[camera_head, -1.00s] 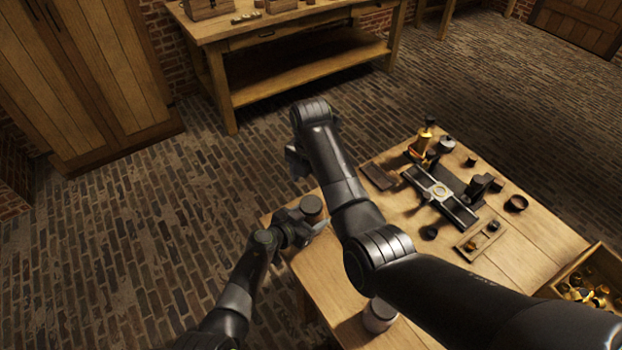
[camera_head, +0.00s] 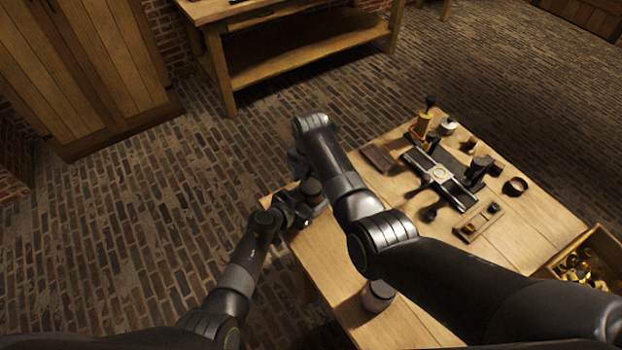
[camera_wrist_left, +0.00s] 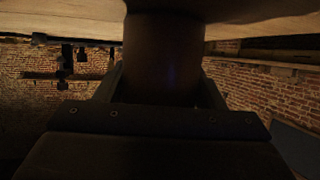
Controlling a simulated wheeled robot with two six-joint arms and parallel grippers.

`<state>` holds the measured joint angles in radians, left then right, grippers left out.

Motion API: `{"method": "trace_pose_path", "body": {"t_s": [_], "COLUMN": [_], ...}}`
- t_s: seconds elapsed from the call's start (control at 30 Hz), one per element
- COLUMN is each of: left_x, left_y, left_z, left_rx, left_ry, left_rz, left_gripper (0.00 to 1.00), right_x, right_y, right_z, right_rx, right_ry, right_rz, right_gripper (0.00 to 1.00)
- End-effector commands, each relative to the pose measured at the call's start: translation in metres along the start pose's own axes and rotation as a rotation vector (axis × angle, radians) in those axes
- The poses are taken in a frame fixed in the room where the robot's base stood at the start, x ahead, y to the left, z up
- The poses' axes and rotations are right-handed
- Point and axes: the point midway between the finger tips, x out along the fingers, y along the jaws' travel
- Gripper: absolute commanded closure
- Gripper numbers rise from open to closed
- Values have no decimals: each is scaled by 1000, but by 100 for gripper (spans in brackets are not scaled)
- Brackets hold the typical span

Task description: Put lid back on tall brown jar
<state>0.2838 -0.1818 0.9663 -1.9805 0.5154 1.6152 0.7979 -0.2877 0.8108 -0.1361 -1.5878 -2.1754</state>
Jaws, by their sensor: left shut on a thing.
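My left gripper (camera_head: 296,207) is at the table's left corner, shut on a brown cylindrical jar (camera_head: 313,190). In the left wrist view the jar (camera_wrist_left: 163,60) is a dark brown cylinder between the fingers, with a wider dark part at the top of the picture. Whether that part is a lid I cannot tell. My right gripper (camera_head: 297,163) is just above and behind the jar in the head view, mostly hidden by its own arm. I cannot make out its fingers or anything held in them.
The wooden table (camera_head: 540,225) carries a black slide device (camera_head: 440,175), a small tray (camera_head: 478,223) and several small pots at the back. A lidded jar (camera_head: 378,296) stands near the front, below my right arm. A crate (camera_head: 588,262) of brass pieces is at right.

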Motion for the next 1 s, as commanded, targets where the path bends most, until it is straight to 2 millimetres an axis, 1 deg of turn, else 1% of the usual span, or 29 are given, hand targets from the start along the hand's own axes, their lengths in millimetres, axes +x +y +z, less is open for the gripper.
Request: {"method": "trace_pose_path", "body": {"t_s": [0.03,0.3,0.33,0.47,0.57,0.9,1.0], "left_x": [0,0,0,0,0,0,0], "left_y": [0,0,0,0,0,0,0], "left_z": [0,0,0,0,0,0,0], "left_rx": [0,0,0,0,0,0,0], "left_ry": [0,0,0,0,0,0,0], "left_rz": [0,0,0,0,0,0,0], "left_gripper": [100,100,100,100,100,100,100], "right_x": [0,0,0,0,0,0,0], "right_y": [0,0,0,0,0,0,0], "right_z": [0,0,0,0,0,0,0], "right_rx": [0,0,0,26,118,649,772], "right_ry": [0,0,0,0,0,0,0], "right_rz": [0,0,0,0,0,0,0], "right_gripper": [36,71,74,74,74,74,74]}}
